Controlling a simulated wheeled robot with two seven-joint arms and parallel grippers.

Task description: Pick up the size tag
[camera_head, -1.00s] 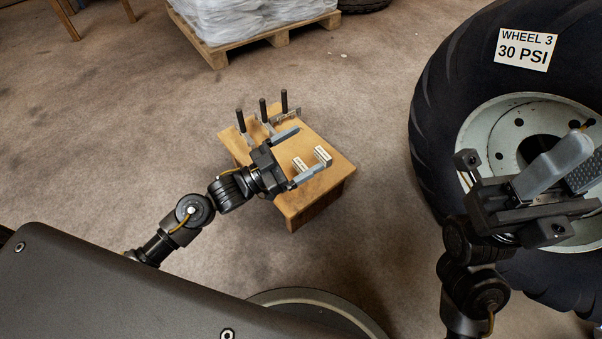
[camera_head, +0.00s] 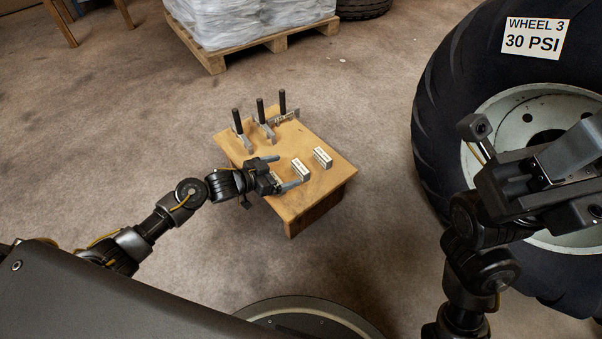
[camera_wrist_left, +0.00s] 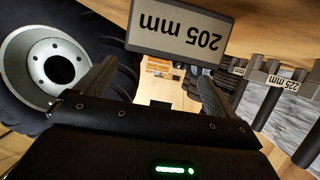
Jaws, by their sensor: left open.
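Two small pale size tags stand on the wooden stand in the head view, one nearer (camera_head: 300,169) my left gripper and one farther right (camera_head: 322,157). In the left wrist view a grey tag reading "205 mm" (camera_wrist_left: 182,30) appears upside down, just beyond the fingertips. My left gripper (camera_head: 286,171) is open and low over the stand's left side, its fingers pointing toward the tags. In the left wrist view its jaws (camera_wrist_left: 155,75) are apart with nothing held. My right gripper (camera_head: 555,165) is at the right, in front of the wheel; its jaw opening is unclear.
The wooden stand (camera_head: 325,185) has several upright black-handled gauges at its back; a label there reads "225 mm" (camera_wrist_left: 284,83). A large tyre (camera_head: 450,90) marked "WHEEL 3, 30 PSI" stands at right. A wrapped pallet (camera_head: 240,50) is behind. Floor left of the stand is clear.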

